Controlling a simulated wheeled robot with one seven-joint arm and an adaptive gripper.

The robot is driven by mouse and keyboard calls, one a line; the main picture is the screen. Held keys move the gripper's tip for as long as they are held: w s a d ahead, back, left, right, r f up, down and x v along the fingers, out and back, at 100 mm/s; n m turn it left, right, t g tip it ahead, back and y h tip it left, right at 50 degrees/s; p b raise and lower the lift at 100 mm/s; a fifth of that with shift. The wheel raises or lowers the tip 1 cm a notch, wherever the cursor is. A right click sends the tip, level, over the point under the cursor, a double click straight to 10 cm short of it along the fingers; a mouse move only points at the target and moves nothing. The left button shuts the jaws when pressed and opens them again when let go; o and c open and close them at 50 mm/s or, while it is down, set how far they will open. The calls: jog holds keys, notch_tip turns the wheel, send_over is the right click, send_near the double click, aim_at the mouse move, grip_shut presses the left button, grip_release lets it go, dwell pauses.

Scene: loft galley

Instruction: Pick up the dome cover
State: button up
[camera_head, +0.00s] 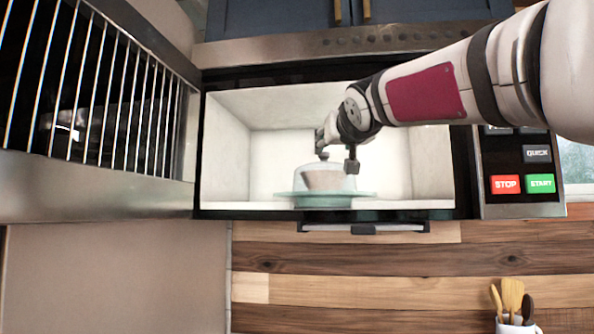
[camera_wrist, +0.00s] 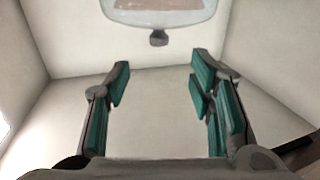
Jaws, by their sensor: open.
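The dome cover (camera_head: 345,186) is clear and stands upright inside the open microwave, over a pinkish-brown item (camera_head: 322,180) that shows through it. Both rest on a pale green round plate (camera_head: 312,200). In the wrist view the dome cover (camera_wrist: 158,19) shows at the top edge, with a small dark knob (camera_wrist: 158,38) on it. My gripper (camera_head: 337,158) reaches into the microwave from the upper right and is just above the dome's top in the head view. In the wrist view my gripper (camera_wrist: 158,80) has its teal-padded fingers spread wide, with nothing between them.
The microwave cavity (camera_head: 228,145) has pale walls close around my gripper. Its door (camera_head: 95,110) hangs open at left. A control panel (camera_head: 520,165) with stop and start buttons is at right. Below are wooden planks (camera_head: 400,258) and a utensil holder (camera_head: 515,325).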

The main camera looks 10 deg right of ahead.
aim_at(325, 152)
jog(key=shift+w+d+p, duration=0.2)
jog(key=shift+w+p, duration=2.9)
jog(key=shift+p, duration=0.85)
jog(key=shift+w+d+r+p, duration=0.1)
jog(key=shift+w+p, duration=0.3)
jog(key=shift+p, duration=0.15)
jog(key=shift+w+d+r+p, duration=0.1)
jog(key=shift+w+p, duration=0.25)
jog(key=shift+p, duration=0.15)
jog(key=shift+w+p, duration=0.55)
jog(key=shift+w, duration=1.3)
jog(key=c, duration=1.1)
